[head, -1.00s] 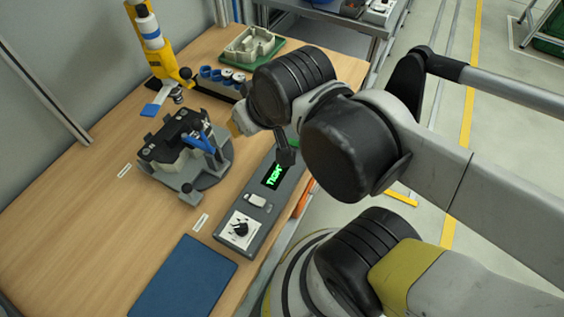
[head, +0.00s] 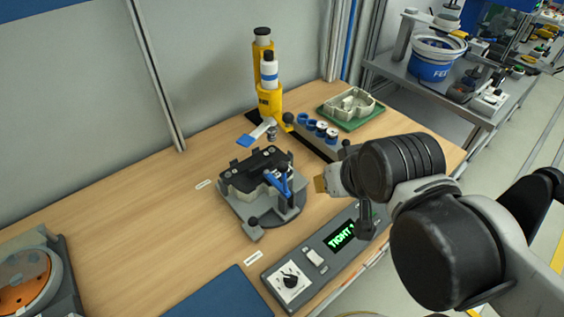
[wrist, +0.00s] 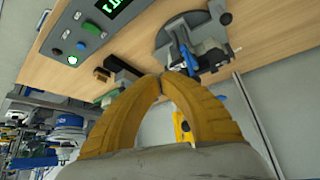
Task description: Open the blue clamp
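The blue clamp (head: 279,182) has a blue lever and stands on the right side of a grey fixture (head: 262,207) with a dark top, on the wooden table. In the wrist view the blue clamp (wrist: 190,58) shows just beyond and right of my fingertips. My gripper (head: 320,184) is to the right of the clamp in the head view, with a visible gap between them. In the wrist view the two yellow fingers of my gripper (wrist: 163,76) meet at their tips with nothing seen between them.
A control box (head: 318,256) with a green display and knob lies at the table's front edge. A yellow press (head: 270,100), a rack of blue-rimmed cups (head: 318,132) and a green tray (head: 350,122) stand behind. The table left of the fixture is mostly clear.

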